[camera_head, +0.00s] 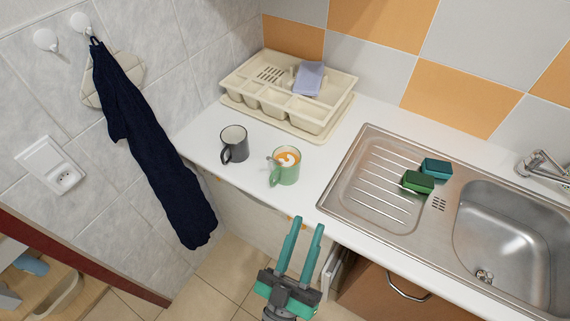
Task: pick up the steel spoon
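I cannot make out a steel spoon anywhere in the head view. My gripper (308,224) has two teal fingers pointing up the picture, with a clear gap between them. It is open and empty, in front of the worktop's front edge and over the tiled floor. A dark grey mug (235,147) and a green cup (286,174) with a foamy orange-brown drink stand on the white worktop (335,145) beyond it. A cream dish rack (275,100) stands at the back; a spoon inside it cannot be made out.
A steel sink (510,235) with a ribbed drainer is at the right. Two sponges, green (418,182) and teal (437,168), lie between drainer and basin. A dark blue towel (150,140) hangs at the left. A brown cabinet front (375,300) with a handle is below the sink.

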